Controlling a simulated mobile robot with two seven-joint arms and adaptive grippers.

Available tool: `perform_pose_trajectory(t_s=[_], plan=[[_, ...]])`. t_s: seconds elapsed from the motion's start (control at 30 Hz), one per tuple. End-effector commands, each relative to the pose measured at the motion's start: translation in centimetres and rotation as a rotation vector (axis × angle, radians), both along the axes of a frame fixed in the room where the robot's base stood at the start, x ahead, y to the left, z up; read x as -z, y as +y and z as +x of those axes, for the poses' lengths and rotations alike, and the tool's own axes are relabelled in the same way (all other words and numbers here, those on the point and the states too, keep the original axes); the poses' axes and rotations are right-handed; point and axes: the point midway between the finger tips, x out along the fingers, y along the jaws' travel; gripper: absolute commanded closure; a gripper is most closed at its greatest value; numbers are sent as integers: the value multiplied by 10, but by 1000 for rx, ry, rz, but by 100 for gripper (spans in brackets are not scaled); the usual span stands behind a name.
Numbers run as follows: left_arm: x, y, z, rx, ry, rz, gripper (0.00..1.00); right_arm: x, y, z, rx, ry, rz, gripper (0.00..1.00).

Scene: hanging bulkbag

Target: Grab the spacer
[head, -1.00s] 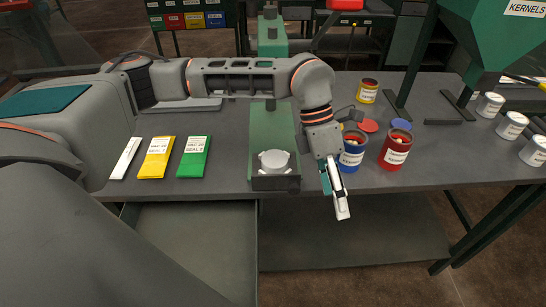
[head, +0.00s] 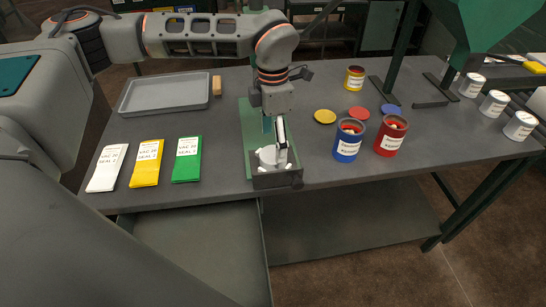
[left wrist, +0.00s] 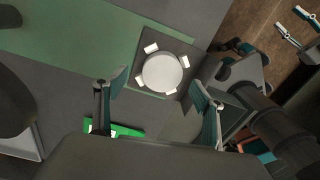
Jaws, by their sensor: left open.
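A round white piece with small tabs (left wrist: 162,73), which I take for the spacer, sits at the front end of the green fixture (head: 255,130). In the head view its left side (head: 265,158) shows beside my finger. My left gripper (head: 278,150) is over it, pointing down. In the left wrist view the left gripper (left wrist: 160,98) is open and empty, its fingers wide apart, with the white piece between and beyond them. I cannot tell whether a finger touches it. My right gripper is not in the head view; finger-like parts show small at the wrist view's top right.
White, yellow and green packets (head: 187,160) lie left of the fixture, with a grey tray (head: 165,92) behind. A blue can (head: 348,140) and a red can (head: 391,135) stand to the right, near loose lids. The table's front edge is close.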

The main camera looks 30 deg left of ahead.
Motion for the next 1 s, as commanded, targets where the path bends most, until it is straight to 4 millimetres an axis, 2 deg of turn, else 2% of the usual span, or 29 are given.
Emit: perform_pose_trajectory(t_s=[0.1, 0.23, 0.53, 0.57, 0.73, 1.0], plan=[[18, -2, -8, 2, 5, -1, 31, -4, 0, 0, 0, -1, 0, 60], [33, -2, -6, 1, 3, 0, 31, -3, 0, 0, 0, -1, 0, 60], [38, -2, -6, 1, 1, -1, 31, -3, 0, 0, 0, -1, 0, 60], [38, -2, -6, 1, 1, -1, 36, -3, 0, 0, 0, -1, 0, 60], [38, -2, -6, 1, 1, -1, 80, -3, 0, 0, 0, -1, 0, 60], [36, -2, -5, 1, 0, -1, 81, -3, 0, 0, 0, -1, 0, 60]])
